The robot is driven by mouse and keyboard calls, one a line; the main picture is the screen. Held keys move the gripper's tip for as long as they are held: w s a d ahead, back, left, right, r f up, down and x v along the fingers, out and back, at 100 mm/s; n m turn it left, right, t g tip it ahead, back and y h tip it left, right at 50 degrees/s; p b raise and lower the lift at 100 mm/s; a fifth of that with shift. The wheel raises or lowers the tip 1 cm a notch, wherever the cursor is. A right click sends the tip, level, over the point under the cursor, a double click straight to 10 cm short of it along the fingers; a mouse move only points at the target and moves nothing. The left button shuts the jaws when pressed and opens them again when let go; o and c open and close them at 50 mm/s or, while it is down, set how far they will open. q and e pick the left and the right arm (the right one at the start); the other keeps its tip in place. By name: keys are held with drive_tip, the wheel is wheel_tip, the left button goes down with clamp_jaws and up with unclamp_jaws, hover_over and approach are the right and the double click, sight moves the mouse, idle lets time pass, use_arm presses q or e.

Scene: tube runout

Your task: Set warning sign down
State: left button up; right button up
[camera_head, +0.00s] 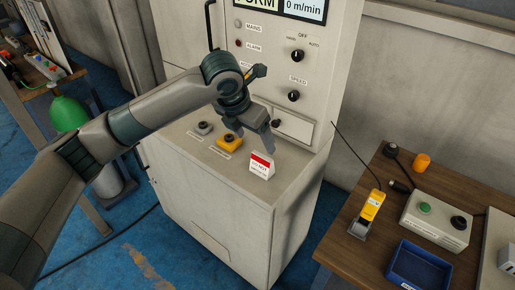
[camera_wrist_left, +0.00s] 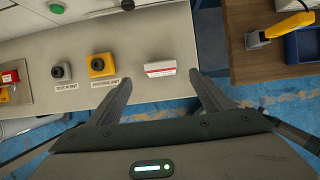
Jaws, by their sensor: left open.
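The warning sign (camera_head: 262,165) is a small white tent-shaped card with a red band. It stands upright on the grey ledge (camera_head: 285,187) of the control cabinet, near its front right edge. In the left wrist view the sign (camera_wrist_left: 160,69) is seen from above, just beyond and between the fingertips. My left gripper (camera_head: 254,137) is open, with its fingers pointing down behind and above the sign. In the left wrist view the gripper (camera_wrist_left: 160,80) shows two spread fingers with nothing held between them. My right gripper is not in view.
A yellow-based button (camera_head: 229,142) and a grey button (camera_head: 204,128) sit on the ledge left of the sign. The cabinet's upright panel (camera_head: 272,62) with knobs rises behind my gripper. A wooden table (camera_head: 335,248) at the right holds a blue tray (camera_head: 420,268) and a button box (camera_head: 436,222).

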use_arm(q)
drive_tip(key=shift+v, duration=1.45)
drive_tip(key=shift+d+f, duration=0.1)
drive_tip(key=shift+f, duration=0.05)
idle(0.4)
